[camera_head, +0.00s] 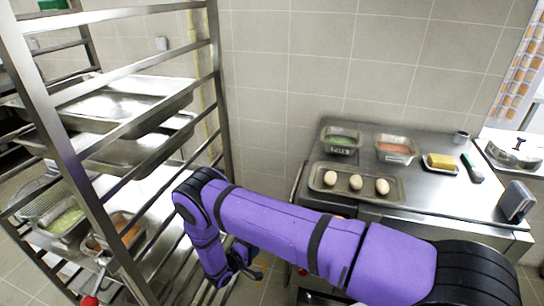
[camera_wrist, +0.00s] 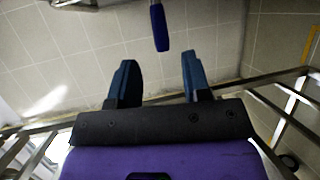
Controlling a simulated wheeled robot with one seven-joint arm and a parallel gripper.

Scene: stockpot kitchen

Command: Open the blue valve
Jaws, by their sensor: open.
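A blue bar-shaped handle (camera_wrist: 160,27), which looks like the blue valve's lever, shows at the top middle of the wrist view. Its mount is cut off by the picture's top edge. My gripper (camera_wrist: 157,66) is open and empty, its two dark blue fingers apart. The handle lies beyond the fingertips, roughly in line with the gap, and does not appear to touch them. In the head view my gripper (camera_head: 246,262) is low beside the rack, partly hidden by my purple arm. I cannot make out the blue valve in that view.
A metal rack (camera_head: 90,190) with trays stands at the left, close to my arm. A steel counter (camera_head: 440,200) at the right holds a tray of eggs (camera_head: 328,190) and food containers. A small red knob (camera_head: 302,272) shows below the counter. A tiled wall is behind.

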